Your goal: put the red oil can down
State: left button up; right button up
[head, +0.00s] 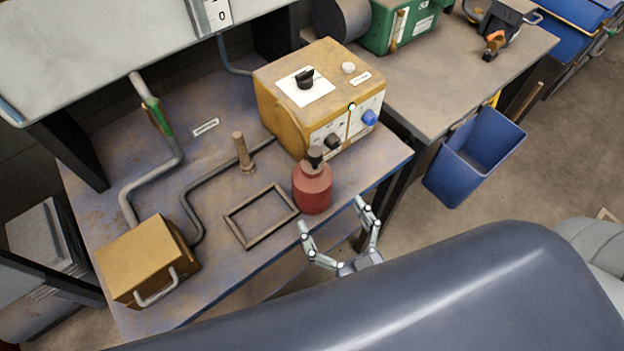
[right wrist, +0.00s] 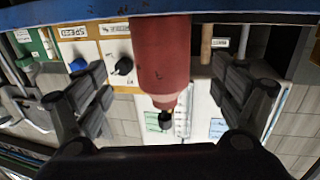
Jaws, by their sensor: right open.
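The red oil can (head: 312,190) stands upright on the workbench close to its front edge, with a dark cap on top. It stands just outside the right side of a dark rectangular frame (head: 273,230) that lies flat on the bench. My right gripper (head: 332,215) is open and empty, in front of the can at the bench edge, its fingers spread toward it. In the right wrist view the can (right wrist: 162,55) appears upside down, centred between the open fingers (right wrist: 165,85), with a gap on both sides. My left gripper is not in view.
A yellow box with knobs (head: 285,95) stands right behind the can. A wooden peg (head: 242,152) stands behind the frame. A brown box with a handle (head: 148,262) sits at the left front. A blue bin (head: 475,155) hangs at the right.

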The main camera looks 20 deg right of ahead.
aim_at(320, 196)
jog(key=w, duration=0.2)
jog(key=w+p, duration=0.1)
jog(key=w, duration=0.2)
jog(key=w+a, duration=0.1)
jog(key=w, duration=0.2)
jog(key=shift+a+f, duration=0.1)
jog(key=shift+f, duration=0.25)
jog(key=shift+c, duration=0.3)
